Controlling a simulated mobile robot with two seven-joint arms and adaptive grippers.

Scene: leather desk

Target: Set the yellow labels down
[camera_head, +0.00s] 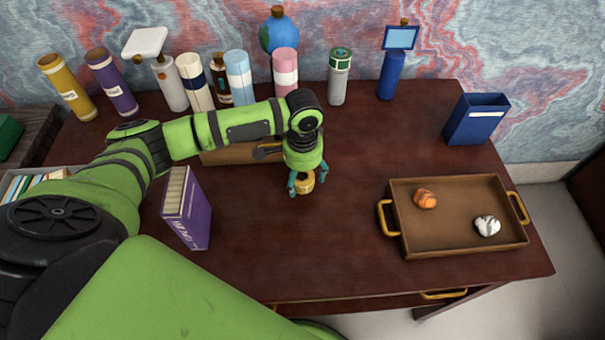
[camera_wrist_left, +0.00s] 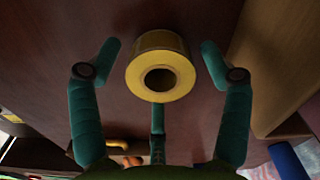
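The yellow labels are a roll (camera_head: 305,183) with a dark hole through its middle. It is at the middle of the desk, between the fingers of my left gripper (camera_head: 308,184), which points down. In the left wrist view the roll (camera_wrist_left: 162,47) sits between the teal fingertips of my left gripper (camera_wrist_left: 160,55), with a small gap on either side. The fingers are spread and do not appear to press on it. The roll appears to rest on the desk; its underside is hidden. My right gripper is not in view.
A brown tray (camera_head: 445,238) with an orange stone and a white stone stands at right. A purple box (camera_head: 187,208) stands left of the gripper. Several tubes and bottles line the back. A blue bin (camera_head: 477,119) stands at back right. The desk (camera_head: 345,215) is clear between gripper and tray.

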